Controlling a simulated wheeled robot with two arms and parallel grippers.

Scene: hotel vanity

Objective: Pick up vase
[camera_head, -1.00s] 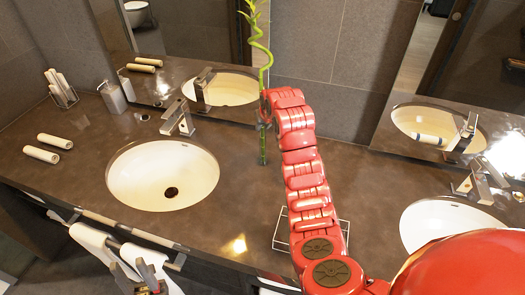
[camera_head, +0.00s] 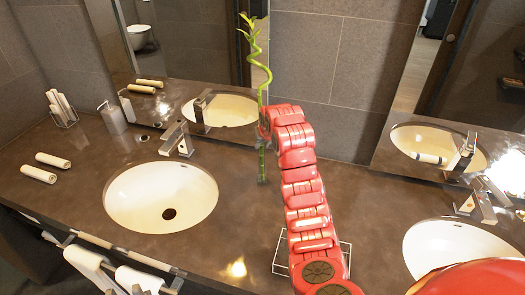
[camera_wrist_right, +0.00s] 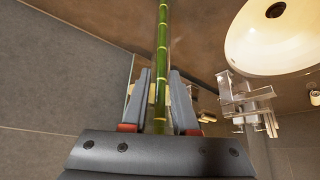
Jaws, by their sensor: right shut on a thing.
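The vase (camera_head: 262,165) is a slim clear container holding a green bamboo stalk with a curled, leafy top. It stands upright at the back of the counter, between the two sinks. My right gripper (camera_head: 263,138), largely hidden behind its own red arm, is closed around the vase. In the right wrist view the green stalk (camera_wrist_right: 162,45) runs between the two fingers (camera_wrist_right: 160,105). I cannot tell whether the vase's base touches the counter.
The left sink (camera_head: 135,190) and its tap (camera_head: 177,139) are left of the vase. The right sink (camera_head: 445,245) is at the right. Rolled towels (camera_head: 45,168), a soap dispenser (camera_head: 112,118) and a wire rack (camera_head: 343,255) are on the counter. The mirror wall is close behind.

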